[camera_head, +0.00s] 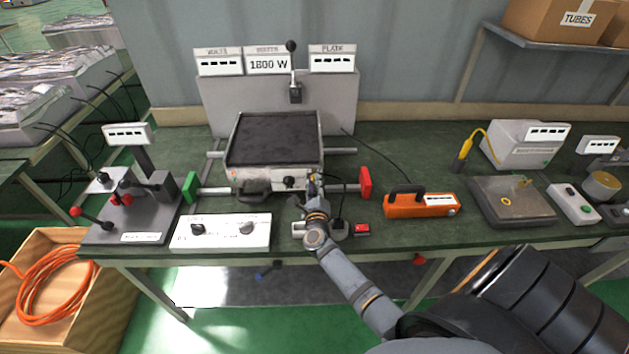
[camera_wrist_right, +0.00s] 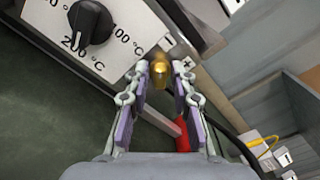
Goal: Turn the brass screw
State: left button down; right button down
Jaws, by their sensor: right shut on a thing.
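The brass screw (camera_wrist_right: 161,74) shows in the right wrist view as a gold cylinder between the fingertips, beside the minus and plus marks on the heater's front panel. My right gripper (camera_wrist_right: 160,85) is shut on the brass screw, one finger on each side. In the head view my right gripper (camera_head: 315,188) reaches the front right of the hot plate unit (camera_head: 275,140) and hides the screw. The black temperature dial (camera_wrist_right: 91,22) is at upper left in the wrist view. My left gripper is not in view.
A white box with two knobs (camera_head: 222,232) sits at the front left of the bench. A red block (camera_head: 365,182) and an orange handheld device (camera_head: 421,204) stand to the right of my gripper. A sign reading 1800 W (camera_head: 268,64) stands behind.

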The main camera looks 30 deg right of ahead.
jog(key=shift+f+n+p, duration=0.1)
jog(key=shift+n+p, duration=1.85)
jog(key=shift+n, duration=2.35)
jog(key=shift+f+n, duration=0.1)
jog(key=shift+n, duration=0.2)
jog(key=c, duration=1.4)
grip_release()
jog(key=shift+o, duration=0.2)
jog(key=v, duration=1.2)
